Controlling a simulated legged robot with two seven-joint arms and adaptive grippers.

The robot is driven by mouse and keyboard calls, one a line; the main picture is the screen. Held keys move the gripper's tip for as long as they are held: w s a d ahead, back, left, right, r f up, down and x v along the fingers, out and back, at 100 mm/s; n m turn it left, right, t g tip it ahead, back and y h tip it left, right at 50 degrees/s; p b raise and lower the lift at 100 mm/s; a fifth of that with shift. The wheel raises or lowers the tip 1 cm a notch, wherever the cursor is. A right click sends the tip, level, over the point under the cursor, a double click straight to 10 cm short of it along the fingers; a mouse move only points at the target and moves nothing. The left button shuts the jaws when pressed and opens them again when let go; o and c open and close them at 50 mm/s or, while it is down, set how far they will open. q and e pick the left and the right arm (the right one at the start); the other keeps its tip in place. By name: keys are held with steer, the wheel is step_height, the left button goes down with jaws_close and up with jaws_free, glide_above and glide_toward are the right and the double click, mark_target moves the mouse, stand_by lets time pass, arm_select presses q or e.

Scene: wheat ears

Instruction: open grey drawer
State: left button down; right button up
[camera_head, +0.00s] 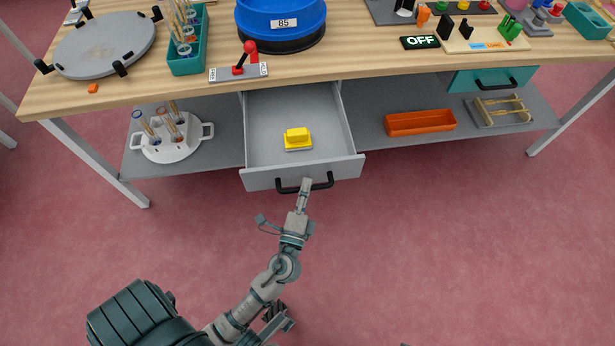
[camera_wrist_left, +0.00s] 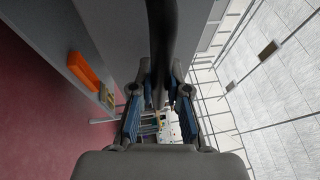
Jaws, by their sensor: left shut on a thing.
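The grey drawer (camera_head: 262,125) under the table is pulled well out, and its inside shows from above. A yellow block-shaped thing (camera_head: 297,139) sits inside it. The black handle (camera_head: 322,183) is on the drawer's front. My left gripper (camera_head: 306,184) is at the handle, shut on it near its middle. In the left wrist view the dark handle bar (camera_wrist_left: 162,45) runs between the gripper's fingers. My right gripper is not in view.
A wooden table (camera_head: 150,85) stands above, with a blue drum (camera_head: 280,18) and a red-handled lever (camera_head: 245,60). A lower grey shelf holds a white tube rack (camera_head: 165,140) and an orange tray (camera_head: 420,123). A teal drawer (camera_head: 462,80) is at the right. The floor in front is clear.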

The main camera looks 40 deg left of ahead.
arm_select(q)
steer(key=shift+s+d+f, duration=0.1)
steer(key=shift+f, duration=0.2)
steer(key=c, duration=1.1)
jaws_free()
steer(key=shift+c, duration=0.2)
steer(key=shift+r, duration=0.1)
steer(key=shift+s, duration=0.1)
steer(key=v, duration=1.1)
steer(key=shift+s+d, duration=0.2)
steer(key=shift+s, duration=0.1)
